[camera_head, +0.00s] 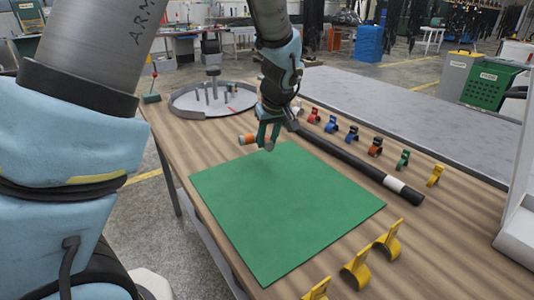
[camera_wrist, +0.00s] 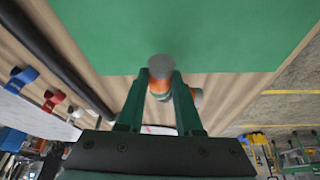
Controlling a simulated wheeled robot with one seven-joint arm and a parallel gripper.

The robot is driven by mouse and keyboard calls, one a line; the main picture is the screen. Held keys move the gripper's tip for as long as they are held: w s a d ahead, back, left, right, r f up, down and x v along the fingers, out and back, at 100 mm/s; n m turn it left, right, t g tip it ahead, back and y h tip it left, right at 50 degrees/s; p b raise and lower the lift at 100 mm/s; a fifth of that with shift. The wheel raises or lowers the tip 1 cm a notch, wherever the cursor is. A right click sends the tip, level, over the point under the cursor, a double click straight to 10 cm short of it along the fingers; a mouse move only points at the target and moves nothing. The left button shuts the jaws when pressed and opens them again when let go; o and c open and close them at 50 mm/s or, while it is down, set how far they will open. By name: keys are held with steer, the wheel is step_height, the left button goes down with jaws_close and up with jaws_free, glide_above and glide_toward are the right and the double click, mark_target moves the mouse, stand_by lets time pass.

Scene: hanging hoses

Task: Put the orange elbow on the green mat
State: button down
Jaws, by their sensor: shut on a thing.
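The orange elbow (camera_head: 248,139) has grey-white ends and is held at the tips of my gripper (camera_head: 269,141). In the wrist view the elbow (camera_wrist: 160,77) sits between the two green fingers of my gripper (camera_wrist: 161,85), which are shut on it. The green mat (camera_head: 285,215) lies flat on the wooden table. The elbow appears over the mat's far edge. The mat (camera_wrist: 200,30) also fills the top of the wrist view. How high the elbow is above the mat is hard to tell.
A black hose (camera_head: 355,161) with a white band lies right of the mat. Several coloured clamps (camera_head: 375,148) stand beyond it. Yellow clamps (camera_head: 357,268) stand near the front right. A round grey tray (camera_head: 190,109) with upright pegs sits at the far left. The mat's surface is clear.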

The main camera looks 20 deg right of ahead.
step_height(320, 180, up, 4)
steer(key=shift+s+r, duration=0.1)
steer(key=shift+s, duration=0.05)
steer(key=s+r+n+p, duration=0.1)
steer(key=s+n+p, duration=0.1)
steer(key=s+p, duration=0.2)
steer(key=y+p, duration=0.1)
glide_above(273, 172)
steer(key=s, duration=0.1)
step_height(273, 172, down, 5)
steer(key=shift+s+d+f, duration=0.1)
steer(key=shift+s+d, duration=0.05)
steer(key=shift+f+p, duration=0.5)
steer(key=shift+f, duration=2)
steer(key=shift+f, duration=0.2)
steer(key=c, duration=0.6)
jaws_free()
